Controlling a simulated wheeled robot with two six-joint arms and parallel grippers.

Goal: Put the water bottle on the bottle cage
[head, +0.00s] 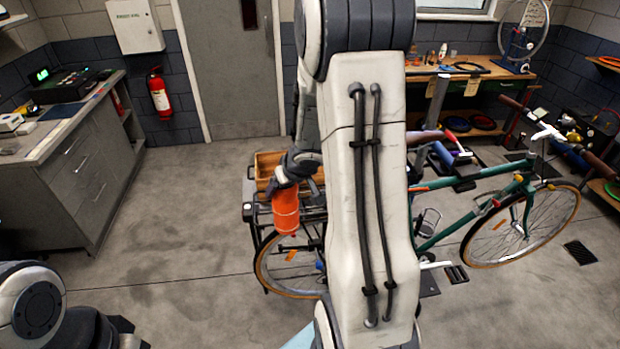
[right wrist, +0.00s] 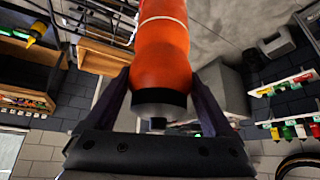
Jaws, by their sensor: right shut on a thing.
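The orange water bottle (head: 286,212) hangs roughly upright below my right gripper (head: 287,182), above and in front of the bike's rear rack. In the right wrist view the bottle (right wrist: 163,55) is between the two fingers (right wrist: 158,100), its dark cap end toward the palm. The gripper is shut on it. The bottle cage (head: 428,222) is a wire holder on the green bike frame (head: 470,212), right of my arm and well apart from the bottle. My right arm hides the middle of the bike. My left arm shows at the lower left; its jaws cannot be made out.
A wooden crate (head: 270,165) sits on the rear rack (head: 252,212), close behind the bottle. A workbench (head: 470,72) with tools stands at the back right. A grey cabinet (head: 75,165) stands at the left. The floor (head: 180,235) between cabinet and bike is clear.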

